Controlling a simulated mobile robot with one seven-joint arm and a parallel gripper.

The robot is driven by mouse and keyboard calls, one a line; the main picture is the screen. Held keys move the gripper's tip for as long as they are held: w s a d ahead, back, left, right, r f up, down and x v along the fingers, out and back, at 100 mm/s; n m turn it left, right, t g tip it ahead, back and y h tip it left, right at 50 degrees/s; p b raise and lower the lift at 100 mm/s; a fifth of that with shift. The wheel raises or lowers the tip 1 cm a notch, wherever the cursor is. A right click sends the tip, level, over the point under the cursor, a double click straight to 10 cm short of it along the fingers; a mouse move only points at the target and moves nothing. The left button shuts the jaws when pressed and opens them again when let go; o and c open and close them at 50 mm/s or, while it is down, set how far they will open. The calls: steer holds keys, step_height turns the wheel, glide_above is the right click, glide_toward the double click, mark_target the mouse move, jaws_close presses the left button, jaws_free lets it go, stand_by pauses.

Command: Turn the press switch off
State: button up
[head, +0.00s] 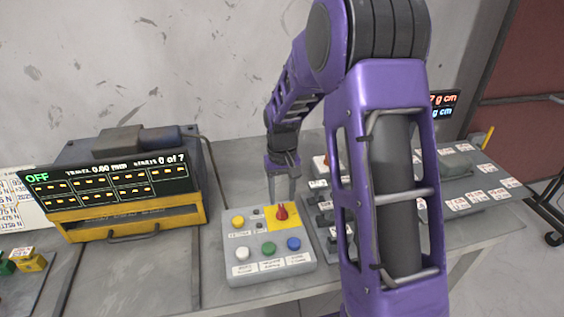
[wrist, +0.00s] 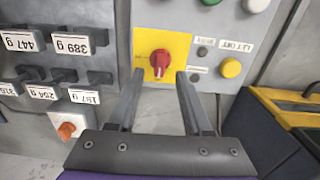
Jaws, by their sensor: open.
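The press switch appears to be a red rotary knob (head: 281,212) on a yellow plate at the top right of a grey button panel (head: 232,270). In the wrist view the red knob (wrist: 160,60) shows its grip ridge roughly upright in the picture. My gripper (head: 282,192) points down, just behind and above the knob in the head view. In the wrist view my gripper (wrist: 160,78) is open and empty, with its fingertips left and right of the knob's lower part. I cannot tell their height above it.
The panel also has yellow (head: 238,222), white, green and blue buttons. A display box (head: 110,190) at the left reads a green "OFF". A rack with labelled weights (wrist: 60,75) stands beside the panel. My arm covers part of the bench's right side.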

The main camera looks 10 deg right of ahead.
mark_target(282, 208)
step_height(282, 208, up, 13)
steer(key=p, duration=0.1)
stand_by(0.3)
